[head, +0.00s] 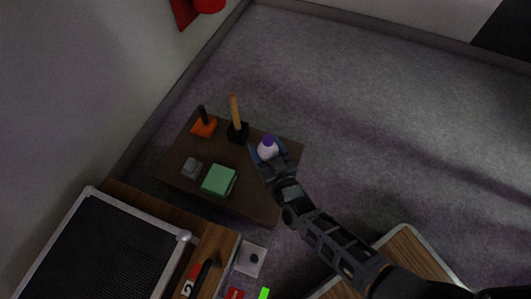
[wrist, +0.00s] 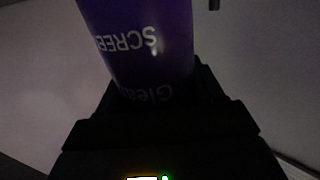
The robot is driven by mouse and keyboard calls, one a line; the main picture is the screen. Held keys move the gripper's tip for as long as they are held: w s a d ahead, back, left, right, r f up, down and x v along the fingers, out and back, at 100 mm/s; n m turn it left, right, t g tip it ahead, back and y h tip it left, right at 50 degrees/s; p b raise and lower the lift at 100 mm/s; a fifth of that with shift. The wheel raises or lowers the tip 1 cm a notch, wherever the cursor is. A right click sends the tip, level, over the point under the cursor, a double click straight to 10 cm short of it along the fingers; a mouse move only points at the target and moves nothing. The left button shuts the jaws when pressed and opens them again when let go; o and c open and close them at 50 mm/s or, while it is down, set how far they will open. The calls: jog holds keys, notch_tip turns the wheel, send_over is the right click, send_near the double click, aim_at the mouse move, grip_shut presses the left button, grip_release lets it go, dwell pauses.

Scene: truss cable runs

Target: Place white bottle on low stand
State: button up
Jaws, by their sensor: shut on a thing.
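The white bottle (head: 267,151) with a purple top is in the head view, over the right part of a low dark brown stand (head: 245,195). My gripper (head: 270,160) is shut on it. In the wrist view the bottle (wrist: 145,45) fills the upper middle, looks purple in the dim light, and carries upside-down lettering with "SCREE" and "Clea" legible. The gripper's dark jaws (wrist: 155,100) hide its lower part there. The bottle looks roughly upright. I cannot tell whether its base touches the stand.
On the stand are an orange block with a black handle (head: 204,126), a black holder with a wooden handle (head: 238,132), a grey block (head: 192,168) and a green box (head: 219,180). A black-topped case (head: 105,250) stands lower left. Open carpet (head: 390,120) lies right.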

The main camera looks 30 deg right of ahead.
jog(key=shift+f+b, duration=0.75)
jog(key=shift+f, duration=0.75)
jog(key=shift+f, duration=0.15)
jog(key=o, duration=1.3)
jog(key=shift+s, duration=0.3)
jog(key=s+p, duration=0.1)
jog(key=s, duration=0.2)
jog(key=s+a+p, duration=0.1)
jog(key=s, duration=0.3)
jog(key=s+a+p, duration=0.1)
jog(key=s, duration=0.3)
jog(key=shift+s+p, duration=0.15)
jog(key=shift+p, duration=0.15)
